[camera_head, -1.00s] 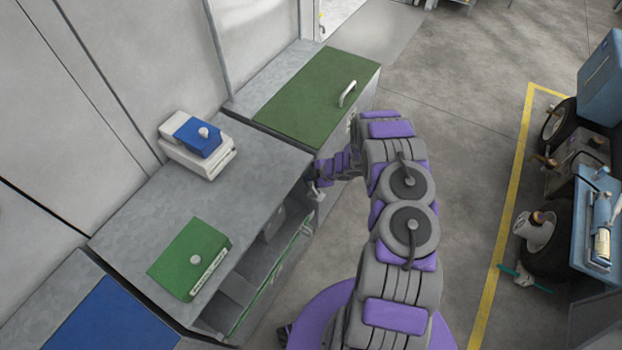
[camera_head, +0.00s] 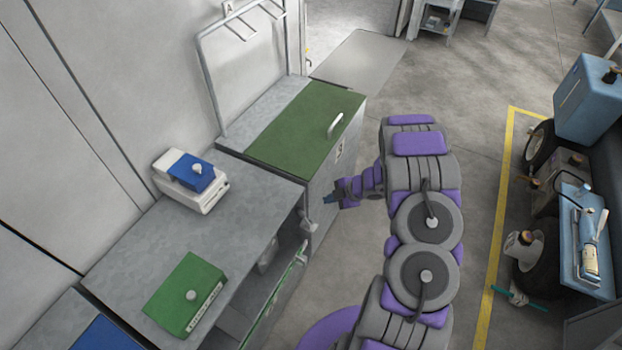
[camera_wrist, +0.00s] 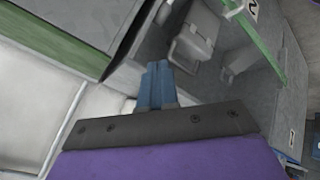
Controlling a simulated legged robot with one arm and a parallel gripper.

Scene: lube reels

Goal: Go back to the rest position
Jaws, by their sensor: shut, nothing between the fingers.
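My gripper (camera_head: 329,199) is shut and empty in the head view. It is in the air beside the front of the grey cabinet, near the corner where the green-lidded bin (camera_head: 308,125) stands. In the wrist view my gripper's blue fingers (camera_wrist: 158,82) are together with nothing between them. My purple and grey arm (camera_head: 425,220) extends forward over the floor and bends left toward the cabinet.
The grey cabinet (camera_head: 245,215) has a box with a blue lid (camera_head: 193,172) and a green box (camera_head: 187,295) on top. Its front compartment is open. Blue wheeled equipment (camera_head: 590,225) stands at the right, past a yellow floor line (camera_head: 497,220).

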